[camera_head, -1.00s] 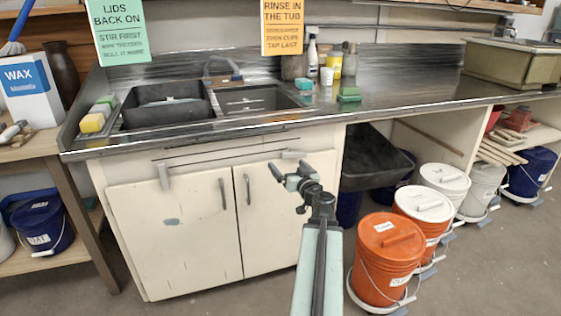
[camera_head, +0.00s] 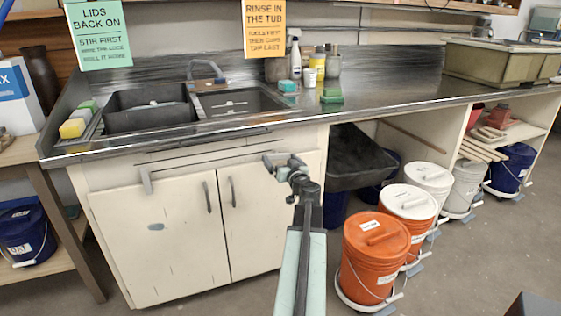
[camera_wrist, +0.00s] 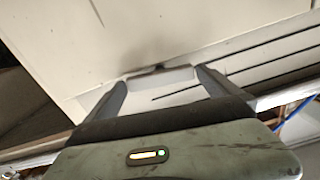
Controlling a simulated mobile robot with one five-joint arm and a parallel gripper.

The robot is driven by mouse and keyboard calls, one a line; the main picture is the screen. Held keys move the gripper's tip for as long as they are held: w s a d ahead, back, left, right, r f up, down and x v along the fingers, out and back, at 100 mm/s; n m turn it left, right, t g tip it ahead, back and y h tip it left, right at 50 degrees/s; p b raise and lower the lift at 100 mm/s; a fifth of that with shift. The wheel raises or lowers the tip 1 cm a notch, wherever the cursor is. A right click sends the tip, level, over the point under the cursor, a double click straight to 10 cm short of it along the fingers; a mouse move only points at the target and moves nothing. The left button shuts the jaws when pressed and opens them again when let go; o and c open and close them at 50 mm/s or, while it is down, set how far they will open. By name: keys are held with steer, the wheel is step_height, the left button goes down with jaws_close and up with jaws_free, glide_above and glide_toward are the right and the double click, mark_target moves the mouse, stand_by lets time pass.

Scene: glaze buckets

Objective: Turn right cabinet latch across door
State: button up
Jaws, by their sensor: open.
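The right cabinet latch shows in the wrist view as a pale bar (camera_wrist: 162,77) with a dark pivot, lying between my fingertips. I cannot tell whether the fingers touch it. In the head view my gripper (camera_head: 281,163) covers most of that latch, near the top of the right cabinet door (camera_head: 255,235). My gripper (camera_wrist: 160,84) is open, with one finger on each side of the bar. The left cabinet latch (camera_head: 146,181) hangs upright over the top of the left door (camera_head: 160,245). Both doors look closed, with dark upright handles near their meeting edge.
The steel counter (camera_head: 400,95) with two sinks overhangs the cabinet. A dark tub (camera_head: 355,160) sits right of the cabinet. An orange bucket (camera_head: 372,250) and white buckets stand on the floor close right of my arm. A wooden shelf stands at left.

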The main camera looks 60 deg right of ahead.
steer(key=shift+w+d, duration=0.15)
steer(key=shift+w, duration=0.05)
steer(key=c, duration=1)
steer(key=shift+a+f, duration=0.1)
steer(key=shift+a, duration=0.1)
steer(key=shift+d, duration=0.1)
